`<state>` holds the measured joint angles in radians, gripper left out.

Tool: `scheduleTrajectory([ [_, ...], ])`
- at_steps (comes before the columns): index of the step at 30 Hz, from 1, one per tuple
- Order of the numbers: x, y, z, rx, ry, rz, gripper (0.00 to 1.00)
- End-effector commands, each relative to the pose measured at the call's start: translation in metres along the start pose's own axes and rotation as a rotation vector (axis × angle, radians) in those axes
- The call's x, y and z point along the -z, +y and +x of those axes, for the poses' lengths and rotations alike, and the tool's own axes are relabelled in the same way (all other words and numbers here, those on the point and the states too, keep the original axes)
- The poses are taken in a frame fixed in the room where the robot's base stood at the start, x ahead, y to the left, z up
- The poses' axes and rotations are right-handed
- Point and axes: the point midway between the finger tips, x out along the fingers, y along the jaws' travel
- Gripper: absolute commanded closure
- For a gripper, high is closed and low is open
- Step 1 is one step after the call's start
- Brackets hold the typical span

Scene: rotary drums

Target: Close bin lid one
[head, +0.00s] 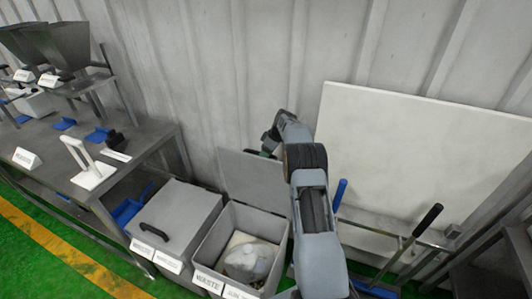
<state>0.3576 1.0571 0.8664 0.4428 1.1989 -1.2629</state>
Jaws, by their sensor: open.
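Two grey bins stand side by side against the wall. The right bin (222,241) is open, with its grey lid (250,180) raised upright at the back. A clear, crumpled bag-like item (248,260) lies inside it. The left bin's lid (175,219) is shut and has a black handle (154,232). My arm reaches up from the bottom right and bends over toward the wall. My gripper (268,148) is at the top right edge of the raised lid, small and partly hidden by my arm. I cannot tell whether it touches the lid.
A grey workbench (60,145) with hoppers (58,48), a white stand (90,166) and blue scoops is at the left. A white board (420,150) leans on the wall at the right. Green floor lies in front.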

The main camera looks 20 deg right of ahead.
Motion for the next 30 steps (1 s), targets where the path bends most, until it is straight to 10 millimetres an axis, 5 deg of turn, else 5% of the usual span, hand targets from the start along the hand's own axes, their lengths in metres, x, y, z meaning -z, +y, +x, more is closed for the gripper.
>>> scheduleTrajectory([
  [11,-0.0001,0.0,0.0036,0.0,0.0,0.0,0.5],
  [26,0.0001,0.0,0.0031,-0.001,0.0,0.0,0.98],
  [30,0.0001,0.0001,0.003,-0.001,0.0,0.0,1.0],
])
